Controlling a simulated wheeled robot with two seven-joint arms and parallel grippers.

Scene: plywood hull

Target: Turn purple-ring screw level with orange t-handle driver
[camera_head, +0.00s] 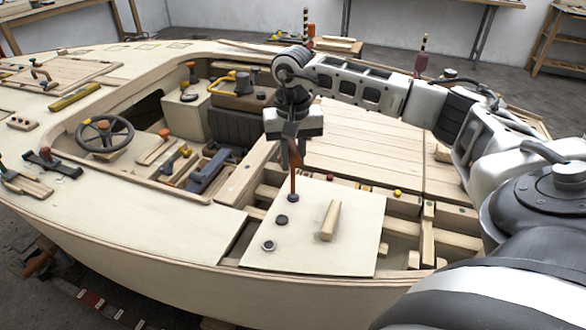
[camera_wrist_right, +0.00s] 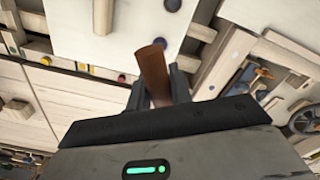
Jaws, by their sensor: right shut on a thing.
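My right gripper (camera_head: 294,140) is shut on the orange T-handle driver (camera_head: 294,178), which hangs upright below it. In the right wrist view the driver's orange-brown body (camera_wrist_right: 153,72) sits between the two dark fingertips. The driver's lower end reaches the pale plywood panel (camera_head: 350,245), at the dark spot of a screw (camera_head: 293,198). In the right wrist view a purplish ring (camera_wrist_right: 160,42) shows partly behind the driver's end. I cannot tell how level that screw is or whether the tip is seated. My left gripper is not in view.
Two other round fasteners, one dark (camera_head: 281,220) and one grey-ringed (camera_head: 268,245), lie along the panel's left side. A wooden block handle (camera_head: 330,220) stands on the panel. Open framed bays (camera_head: 400,230) lie to its right. A blue tool (camera_head: 210,170) lies to its left.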

